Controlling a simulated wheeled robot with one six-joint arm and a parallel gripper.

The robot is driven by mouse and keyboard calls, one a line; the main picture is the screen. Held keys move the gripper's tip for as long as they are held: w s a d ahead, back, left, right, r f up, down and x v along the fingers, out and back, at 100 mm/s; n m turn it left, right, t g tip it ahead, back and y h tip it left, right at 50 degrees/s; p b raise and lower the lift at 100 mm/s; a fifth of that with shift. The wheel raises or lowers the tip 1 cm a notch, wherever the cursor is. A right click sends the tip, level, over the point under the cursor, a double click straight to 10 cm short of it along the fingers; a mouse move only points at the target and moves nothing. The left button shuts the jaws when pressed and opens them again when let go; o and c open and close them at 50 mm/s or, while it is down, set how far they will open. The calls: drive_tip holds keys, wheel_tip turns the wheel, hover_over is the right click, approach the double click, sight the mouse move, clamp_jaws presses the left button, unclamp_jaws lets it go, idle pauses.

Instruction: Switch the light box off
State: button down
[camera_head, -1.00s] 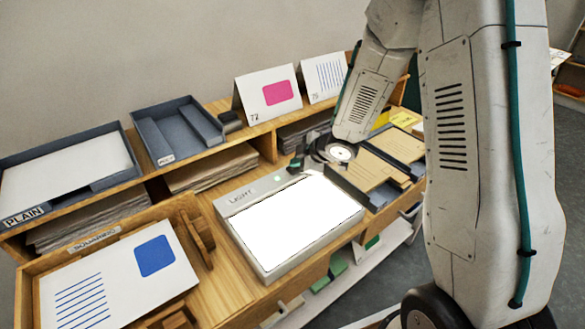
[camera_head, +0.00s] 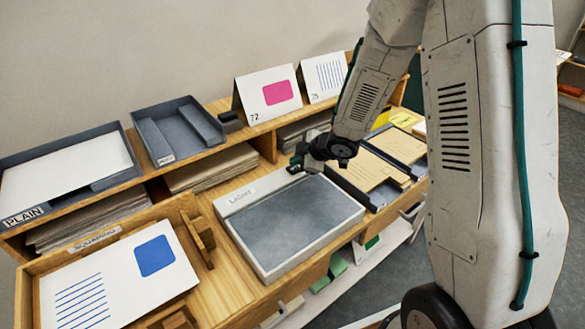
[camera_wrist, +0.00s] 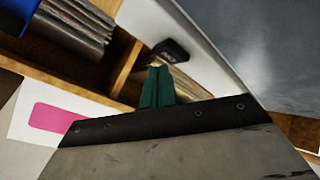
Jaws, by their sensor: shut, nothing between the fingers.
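The light box (camera_head: 300,222) is a white-framed box on the wooden table, and its panel is dark grey and unlit. Its back strip carries a label. In the wrist view, a small black switch (camera_wrist: 171,50) sits on the white strip of the light box, beside the dark panel (camera_wrist: 268,45). My gripper (camera_head: 298,162) is over the back right part of that strip. In the wrist view, the green fingertips of my gripper (camera_wrist: 157,88) are together and empty, close to the switch. I cannot tell whether they touch it.
A tray with brown folders (camera_head: 372,170) stands right of the light box. Two cards, one with a pink patch (camera_head: 262,93), stand on the shelf behind. Grey trays (camera_head: 178,130) are back left.

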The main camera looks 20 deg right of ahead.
sight(297, 169)
drive_tip(key=shift+r, duration=0.15)
drive_tip(key=shift+r, duration=2.95)
drive_tip(key=shift+d, duration=0.1)
drive_tip(key=s+d+r+m+g+h, duration=0.35)
drive_tip(key=s+d+m+h, duration=0.5)
drive_tip(key=s+d, duration=0.3)
drive_tip(key=s+a+r+m+g+y, duration=0.1)
drive_tip(key=s+a+r+m, duration=0.1)
drive_tip(key=s, duration=0.6)
drive_tip(key=s+a+r+m+g+y, duration=0.1)
drive_tip(key=s+a+r, duration=0.3)
drive_tip(key=s, duration=0.5)
drive_tip(key=s+a+r+m+g+y, duration=0.1)
drive_tip(key=s+a+r+m+y, duration=0.1)
drive_tip(key=s+r, duration=0.4)
drive_tip(key=s+a+m, duration=0.1)
drive_tip(key=s, duration=0.1)
drive_tip(key=shift+s+a+r, duration=0.15)
drive_tip(key=shift+s+r, duration=0.15)
drive_tip(key=shift+r, duration=0.05)
drive_tip(key=shift+m+g, duration=0.25)
